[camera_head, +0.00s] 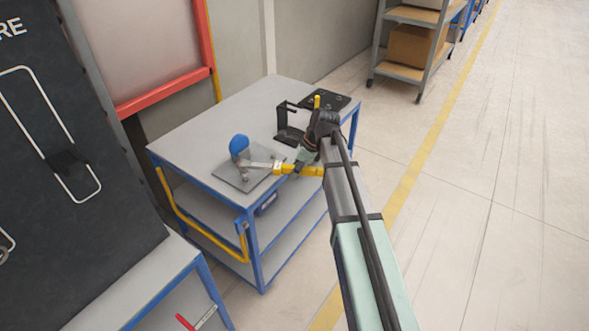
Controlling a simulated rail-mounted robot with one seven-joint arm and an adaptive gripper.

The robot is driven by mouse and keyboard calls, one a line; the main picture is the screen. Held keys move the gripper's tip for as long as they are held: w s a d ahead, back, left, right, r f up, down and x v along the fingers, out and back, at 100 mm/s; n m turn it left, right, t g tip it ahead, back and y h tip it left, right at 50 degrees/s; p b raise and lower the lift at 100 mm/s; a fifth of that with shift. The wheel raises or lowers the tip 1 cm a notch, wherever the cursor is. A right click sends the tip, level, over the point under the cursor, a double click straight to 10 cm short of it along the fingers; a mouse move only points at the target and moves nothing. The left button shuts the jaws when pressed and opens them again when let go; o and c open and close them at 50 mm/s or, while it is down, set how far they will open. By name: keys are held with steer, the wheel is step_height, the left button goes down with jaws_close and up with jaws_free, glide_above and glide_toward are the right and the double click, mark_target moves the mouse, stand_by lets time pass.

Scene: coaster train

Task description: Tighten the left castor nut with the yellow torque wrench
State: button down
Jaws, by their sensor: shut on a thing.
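The yellow torque wrench (312,171) lies level above the blue-framed cart, its grey shank pointing left. My gripper (298,166) is shut on the yellow wrench near the front of its handle. The wrench's head end reaches the castor (239,145), which has a blue wheel and stands wheel-up on a grey plate (232,180). The head appears to be at the castor's base, just below the wheel. The nut is too small to make out, so I cannot tell whether the head is seated on it. I see only one castor.
The cart's grey top (205,130) also carries a black bracket (288,134) and a dark flat tray (338,101) at the back. A red-handled tool (186,322) lies at the lower left. A black panel (60,180) stands at left. The floor on the right is clear.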

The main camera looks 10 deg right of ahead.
steer(key=shift+f, duration=1.75)
stand_by(2.8)
steer(key=shift+s+a+m+t+p, duration=0.25)
steer(key=shift+s+a+m+p, duration=0.25)
steer(key=shift+s, duration=0.4)
steer(key=shift+s+a+m+t+p, duration=0.25)
steer(key=shift+s+m+p, duration=0.3)
steer(key=shift+s+m, duration=0.25)
stand_by(1.8)
